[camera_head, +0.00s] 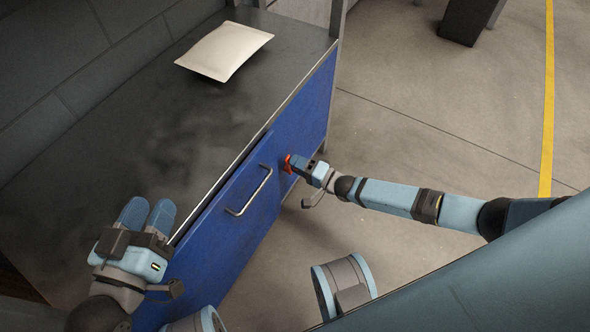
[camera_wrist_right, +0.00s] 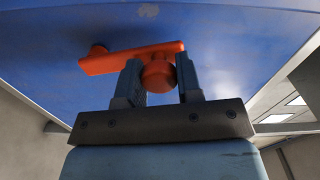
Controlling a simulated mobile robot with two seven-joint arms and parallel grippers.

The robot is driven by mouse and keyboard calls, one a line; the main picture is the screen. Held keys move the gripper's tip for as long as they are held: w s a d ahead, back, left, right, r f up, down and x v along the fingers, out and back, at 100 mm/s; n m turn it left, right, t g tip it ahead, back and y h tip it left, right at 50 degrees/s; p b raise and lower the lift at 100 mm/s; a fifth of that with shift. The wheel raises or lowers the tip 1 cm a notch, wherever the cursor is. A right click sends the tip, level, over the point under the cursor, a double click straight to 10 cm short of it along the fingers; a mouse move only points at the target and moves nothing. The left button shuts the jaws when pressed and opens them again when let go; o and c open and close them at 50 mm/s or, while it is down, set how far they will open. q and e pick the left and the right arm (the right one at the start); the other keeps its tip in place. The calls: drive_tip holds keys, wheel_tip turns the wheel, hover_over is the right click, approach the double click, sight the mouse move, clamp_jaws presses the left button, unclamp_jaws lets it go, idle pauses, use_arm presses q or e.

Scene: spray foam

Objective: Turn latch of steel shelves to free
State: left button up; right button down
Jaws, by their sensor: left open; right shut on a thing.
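The red-orange latch (camera_wrist_right: 135,58) sits on the blue front panel (camera_wrist_right: 230,45) of the steel shelves. In the right wrist view its bar runs to the left, and its round knob (camera_wrist_right: 159,74) lies between the fingers. My right gripper (camera_wrist_right: 161,84) is shut on the latch. In the head view the latch (camera_head: 288,163) shows as a small red spot at the fingertips of my right gripper (camera_head: 295,166). My left gripper (camera_head: 147,215) is open and empty, over the near left part of the dark shelf top (camera_head: 150,140).
A metal bar handle (camera_head: 250,192) sticks out of the blue panel, left of the latch. A pale packet (camera_head: 224,50) lies at the far end of the shelf top.

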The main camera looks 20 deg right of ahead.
use_arm(q)
drive_tip(key=shift+f+g+b, duration=0.3)
drive_tip(key=shift+f, duration=0.35)
use_arm(e)
drive_tip(key=shift+w+d+m, duration=0.45)
drive_tip(key=shift+d+m, duration=0.25)
drive_tip(key=shift+m, duration=0.4)
use_arm(q)
drive_tip(key=shift+r, duration=0.1)
use_arm(e)
drive_tip(key=c, duration=0.8)
unclamp_jaws()
use_arm(q)
drive_tip(key=r+t+p, duration=0.1)
drive_tip(key=r+p, duration=0.1)
drive_tip(key=r+t+p, duration=0.1)
drive_tip(key=r, duration=0.2)
drive_tip(key=shift+a+r+p, duration=0.2)
drive_tip(key=shift+p, duration=0.15)
use_arm(e)
drive_tip(key=v, duration=1.3)
drive_tip(key=shift+s+d, duration=0.25)
drive_tip(key=shift+s, duration=0.05)
